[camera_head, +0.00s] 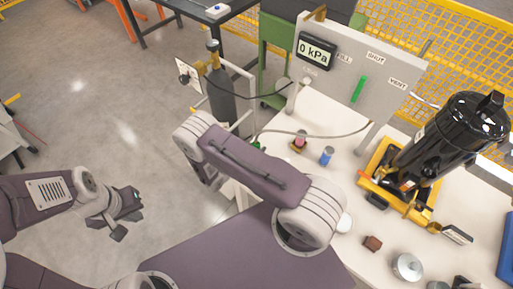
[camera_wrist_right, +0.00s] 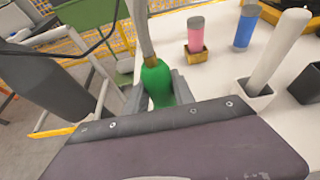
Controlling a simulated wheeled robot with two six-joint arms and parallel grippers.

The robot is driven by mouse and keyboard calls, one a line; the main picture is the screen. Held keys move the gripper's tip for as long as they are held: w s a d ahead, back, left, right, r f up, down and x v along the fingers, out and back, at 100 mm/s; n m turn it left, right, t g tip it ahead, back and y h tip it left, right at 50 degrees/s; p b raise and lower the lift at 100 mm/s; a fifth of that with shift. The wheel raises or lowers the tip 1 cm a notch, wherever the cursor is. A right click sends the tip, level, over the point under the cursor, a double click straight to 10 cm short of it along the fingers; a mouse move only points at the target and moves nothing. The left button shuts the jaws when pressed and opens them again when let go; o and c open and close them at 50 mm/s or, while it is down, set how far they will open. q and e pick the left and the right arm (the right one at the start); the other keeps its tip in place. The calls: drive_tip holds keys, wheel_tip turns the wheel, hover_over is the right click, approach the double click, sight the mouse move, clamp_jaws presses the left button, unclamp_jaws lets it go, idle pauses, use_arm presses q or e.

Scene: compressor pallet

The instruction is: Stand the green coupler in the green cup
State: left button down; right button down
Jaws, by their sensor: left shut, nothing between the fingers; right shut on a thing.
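The green coupler (camera_wrist_right: 157,82) is between the fingers of my right gripper (camera_wrist_right: 158,92), which is shut on it. A grey hose runs up from the coupler's top. In the head view a small green bit of the coupler (camera_head: 256,144) shows at the table's left edge, beside my right forearm, which hides most of the right gripper. I cannot make out the green cup in either view. My left gripper (camera_head: 125,214) is shut and empty, over the floor at the left, away from the table.
On the white table (camera_head: 338,190) stand a pink piece (camera_wrist_right: 196,34) in a small tan holder, a blue cylinder (camera_wrist_right: 244,27) and a white rod (camera_wrist_right: 279,50) in a white cup. A gauge panel (camera_head: 350,75) and a black compressor tank (camera_head: 455,135) stand behind and right.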

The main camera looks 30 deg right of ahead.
drive_tip(key=shift+f+b, duration=0.5)
drive_tip(key=shift+f, duration=0.1)
drive_tip(key=c, duration=1)
unclamp_jaws()
drive_tip(key=shift+a, duration=0.15)
drive_tip(key=b+v, duration=0.1)
drive_tip(key=v, duration=0.8)
